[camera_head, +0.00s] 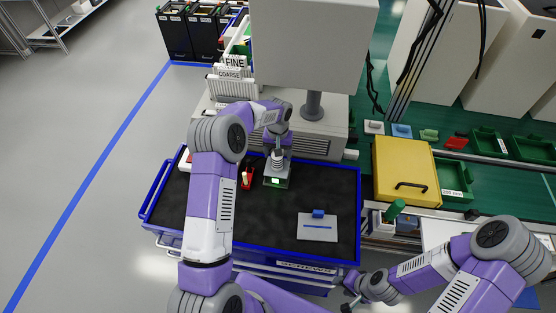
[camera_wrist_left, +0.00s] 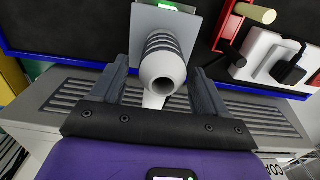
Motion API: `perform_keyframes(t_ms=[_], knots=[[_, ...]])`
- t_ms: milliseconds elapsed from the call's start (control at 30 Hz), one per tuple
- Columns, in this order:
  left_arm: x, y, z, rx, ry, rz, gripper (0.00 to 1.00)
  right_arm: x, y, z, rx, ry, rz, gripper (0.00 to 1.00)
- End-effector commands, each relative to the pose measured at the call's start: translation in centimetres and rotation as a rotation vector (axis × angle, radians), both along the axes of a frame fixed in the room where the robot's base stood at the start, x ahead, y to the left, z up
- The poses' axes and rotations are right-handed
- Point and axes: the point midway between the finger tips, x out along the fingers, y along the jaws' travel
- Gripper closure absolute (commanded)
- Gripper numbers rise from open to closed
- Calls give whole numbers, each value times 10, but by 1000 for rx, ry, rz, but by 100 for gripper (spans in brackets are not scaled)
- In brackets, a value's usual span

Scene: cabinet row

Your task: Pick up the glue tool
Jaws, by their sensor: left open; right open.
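A ribbed grey-white tool with a rounded end, which looks like the glue tool (camera_head: 277,160), stands on a small grey plate with a green light (camera_head: 276,182) on the black cart top. In the left wrist view the tool (camera_wrist_left: 163,62) lies between the two fingers of my left gripper (camera_wrist_left: 160,88), with gaps visible on both sides. My left gripper (camera_head: 277,142) is open above the tool, and its fingers are hard to make out in the head view. My right gripper (camera_head: 348,290) is open and empty near the cart's front right corner.
A red holder (camera_head: 247,177) stands left of the tool. A grey plate with a blue block (camera_head: 317,226) lies on the cart (camera_head: 200,222). A large grey machine (camera_head: 312,50) stands behind. A yellow case (camera_head: 405,170) and green trays are on the right bench.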

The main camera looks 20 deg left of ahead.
Motion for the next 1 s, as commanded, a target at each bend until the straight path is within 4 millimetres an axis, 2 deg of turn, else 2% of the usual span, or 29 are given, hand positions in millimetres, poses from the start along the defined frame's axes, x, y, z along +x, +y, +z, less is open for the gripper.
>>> perform_keyframes(t_ms=[33,133,367,700,1000], knots=[[-1,1,-9,0,4,1,26,0,0,1,0,0,0,57],[0,0,-20,-1,2,0,26,0,0,1,0,0,0,57],[0,0,-21,0,-1,0,26,0,0,1,0,0,0,57],[0,0,-21,0,0,0,78,0,0,1,0,0,0,57],[1,0,-14,1,-4,0,78,0,0,1,0,0,0,57]])
